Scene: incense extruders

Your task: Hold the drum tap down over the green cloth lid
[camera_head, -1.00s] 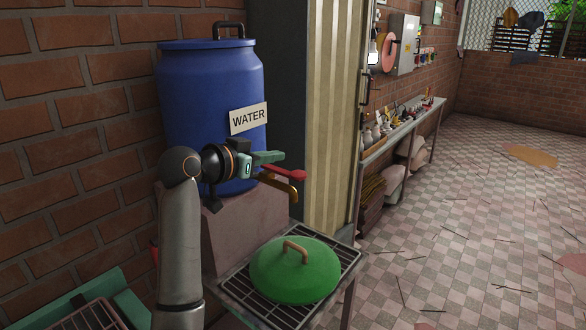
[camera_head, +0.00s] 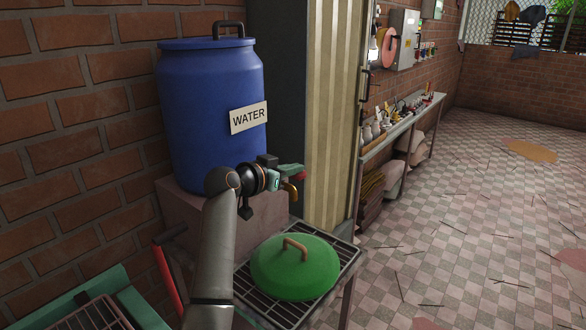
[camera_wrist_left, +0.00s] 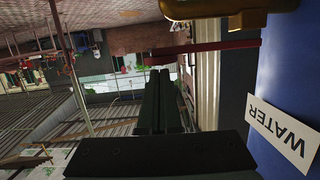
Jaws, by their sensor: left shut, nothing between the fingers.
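The blue drum (camera_head: 210,110) with a WATER label stands on a pinkish block. Its tap has a red lever (camera_head: 297,168) and a brass spout (camera_head: 290,190); the lever (camera_wrist_left: 205,47) and spout (camera_wrist_left: 232,9) also show in the left wrist view. The green domed lid (camera_head: 300,280) with a brown handle lies on a metal rack, below the tap and slightly right. My left gripper (camera_head: 284,181) is shut and empty beside the tap, partly covering it. In the wrist view its fingertips (camera_wrist_left: 160,72) lie close to the lever; contact cannot be told. My right gripper is not in view.
The brick wall (camera_head: 70,120) rises at left. A green-edged rack (camera_head: 105,310) stands at the lower left. A ribbed cream panel (camera_head: 330,120) is just behind the tap. A long shelf (camera_head: 405,125) runs along the back wall. The checkered floor at right is mostly open.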

